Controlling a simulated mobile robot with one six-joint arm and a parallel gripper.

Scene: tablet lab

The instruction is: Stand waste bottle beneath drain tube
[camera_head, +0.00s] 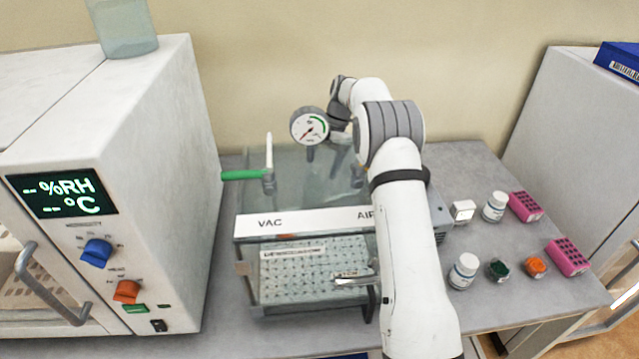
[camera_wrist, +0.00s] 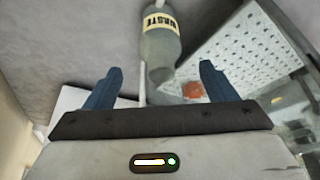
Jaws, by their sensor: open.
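The waste bottle (camera_wrist: 160,52), grey with a cream WASTE label, shows at the top middle of the wrist view. Its narrow end points toward my gripper (camera_wrist: 160,84). My gripper is open, its two blue fingers apart, with the bottle beyond the gap and not held. I cannot tell whether the bottle stands or lies. A thin white tube (camera_wrist: 143,72) runs beside the bottle; I cannot tell if it is the drain tube. In the head view my gripper is mostly hidden behind the gauge and glass, and the bottle cannot be made out.
A clear vacuum chamber (camera_head: 300,222) with a pressure gauge (camera_head: 309,126) and green-handled valve (camera_head: 243,175) stands mid-bench. A humidity cabinet (camera_head: 150,190) is close on the left. White bottles (camera_head: 463,271), coloured caps (camera_head: 535,266) and pink racks (camera_head: 568,257) occupy the right bench.

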